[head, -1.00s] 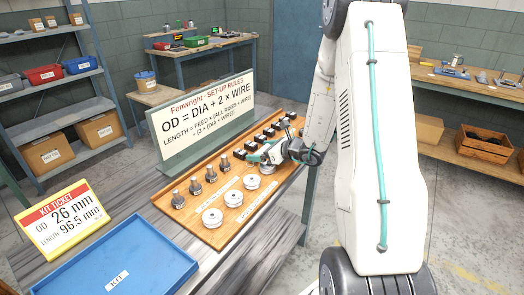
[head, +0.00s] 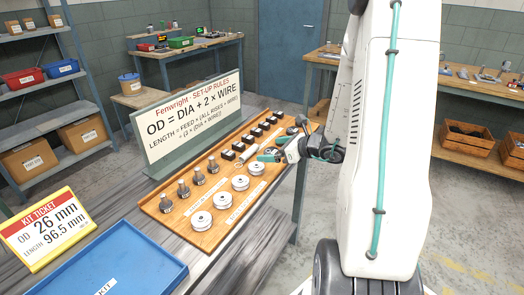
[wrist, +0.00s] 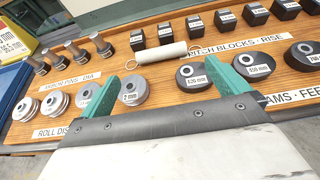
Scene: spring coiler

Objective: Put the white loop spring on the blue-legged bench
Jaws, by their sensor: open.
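A white spring (wrist: 165,54) with a small loop at its end lies on the wooden board (wrist: 70,78), between the black pitch blocks and the round discs. In the head view it is small and partly unclear beside my gripper (head: 268,156). My gripper, with teal fingers, is open and empty over the board; in the wrist view the fingertips (wrist: 165,84) are on the near side of the spring, apart from it. A bench with blue-grey legs (head: 180,84) stands at the back left. Another at the right (head: 307,84) has a similar leg, so I cannot tell which is meant.
Arbor pins (head: 183,188), roll discs (head: 220,199) and pitch blocks (head: 257,132) crowd the board. A rules sign (head: 190,110) stands behind it. A blue kit tray (head: 125,262) and kit ticket (head: 45,228) are at left. Open floor lies between the benches.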

